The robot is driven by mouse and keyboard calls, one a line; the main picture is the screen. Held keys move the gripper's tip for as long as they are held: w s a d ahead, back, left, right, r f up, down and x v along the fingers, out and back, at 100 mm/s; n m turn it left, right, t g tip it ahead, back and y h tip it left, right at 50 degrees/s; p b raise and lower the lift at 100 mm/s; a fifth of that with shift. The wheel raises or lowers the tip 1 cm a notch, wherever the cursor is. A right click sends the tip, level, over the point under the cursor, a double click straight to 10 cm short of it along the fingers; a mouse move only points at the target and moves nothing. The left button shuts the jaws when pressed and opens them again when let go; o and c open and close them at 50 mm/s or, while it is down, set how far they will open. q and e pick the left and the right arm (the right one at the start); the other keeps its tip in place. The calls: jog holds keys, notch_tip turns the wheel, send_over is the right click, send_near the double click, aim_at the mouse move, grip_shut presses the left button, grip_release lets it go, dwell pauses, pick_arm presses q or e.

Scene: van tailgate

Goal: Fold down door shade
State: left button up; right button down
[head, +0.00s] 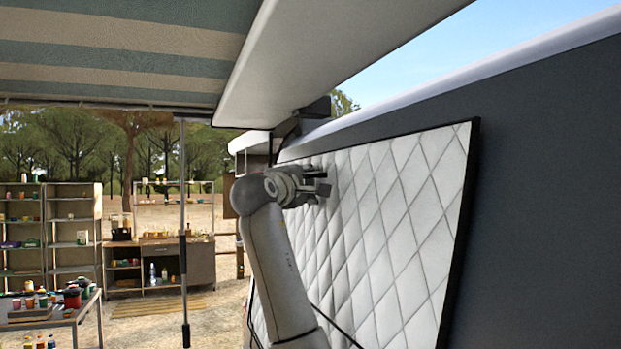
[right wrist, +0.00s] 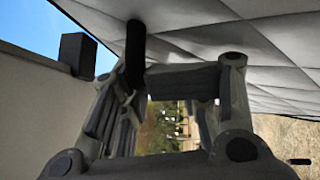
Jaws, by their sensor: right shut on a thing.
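The door shade (head: 400,215) is a white quilted panel with a black border. It stands close along the dark grey van side, on the right of the head view. Its quilted face also fills the top right of the right wrist view (right wrist: 215,40). My right gripper (head: 316,184) is at the upper part of the shade, in front of the quilted face. It is shut on a dark round handle (right wrist: 135,50) that meets the shade. The grip itself is partly hidden by the fingers. My left gripper is not in view.
A striped awning (head: 120,50) with a pale case (head: 330,45) hangs overhead. A thin awning pole (head: 184,230) stands left of my right arm. Shelves (head: 70,225), a workbench (head: 160,262) and a table (head: 60,320) stand farther left. Sandy ground lies between.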

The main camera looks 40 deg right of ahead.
jog(key=shift+a+r, duration=0.5)
jog(key=shift+r, duration=0.05)
pick_arm(q)
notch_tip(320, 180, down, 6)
jog(key=b, duration=0.6)
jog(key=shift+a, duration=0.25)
pick_arm(e)
jog(key=w+a+f+n+t, duration=0.1)
jog(key=a+n+t, duration=0.1)
jog(key=a, duration=0.2)
jog(key=w+a+f+n+t+h, duration=0.1)
jog(key=w+a+n, duration=0.1)
jog(key=a, duration=0.3)
jog(key=w+a+f+n+t, duration=0.1)
jog(key=a+n+t, duration=0.1)
jog(key=a+n, duration=0.1)
jog(key=shift+w+a+f+n+t+h, duration=0.3)
jog(key=shift+w+a+n+h, duration=0.1)
jog(key=shift+a, duration=0.5)
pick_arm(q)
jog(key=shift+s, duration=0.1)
pick_arm(e)
jog(key=c, duration=1.7)
grip_release()
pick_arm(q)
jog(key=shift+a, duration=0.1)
pick_arm(e)
jog(key=shift+a+r, duration=0.1)
jog(key=shift+c, duration=0.6)
